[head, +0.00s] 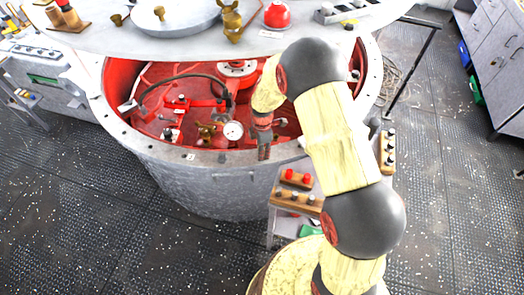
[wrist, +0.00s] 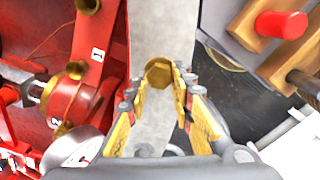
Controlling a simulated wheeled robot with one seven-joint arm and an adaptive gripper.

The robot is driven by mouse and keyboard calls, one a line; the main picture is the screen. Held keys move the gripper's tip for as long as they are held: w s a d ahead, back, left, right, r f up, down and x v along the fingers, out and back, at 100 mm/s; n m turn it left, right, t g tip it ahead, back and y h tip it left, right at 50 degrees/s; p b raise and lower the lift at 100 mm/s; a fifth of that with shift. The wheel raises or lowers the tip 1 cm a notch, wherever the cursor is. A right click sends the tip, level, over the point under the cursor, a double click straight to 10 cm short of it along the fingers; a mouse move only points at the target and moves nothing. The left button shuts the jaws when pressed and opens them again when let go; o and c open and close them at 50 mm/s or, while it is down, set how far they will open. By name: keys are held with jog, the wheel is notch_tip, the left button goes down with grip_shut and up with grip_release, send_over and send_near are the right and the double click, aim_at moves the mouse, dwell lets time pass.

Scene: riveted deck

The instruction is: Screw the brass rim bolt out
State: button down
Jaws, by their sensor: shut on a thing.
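How far the bolt sits in the rim cannot be told. In the head view my gripper (head: 263,152) points down at the near edge of the vessel's rim (head: 210,157), and the bolt is hidden there.
A pressure gauge (head: 233,130) and brass valve (head: 206,131) are inside the red vessel, left of my gripper. The round lid or tabletop (head: 190,45) lies beyond, holding several parts.

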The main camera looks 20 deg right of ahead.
jog(key=n, duration=0.4)
jog(key=shift+s+f+n, duration=0.2)
jog(key=shift+s+n, duration=0.1)
jog(key=shift+n, duration=0.1)
jog(key=n, duration=0.3)
jog(key=shift+n, duration=0.3)
jog(key=n, duration=0.3)
jog(key=shift+s+d+n, duration=0.1)
jog(key=shift+n, duration=2)
jog(key=c, duration=2)
grip_release()
jog(key=o, duration=0.5)
jog(key=shift+r, duration=0.1)
jog(key=shift+c, duration=0.2)
jog(key=shift+w, duration=0.2)
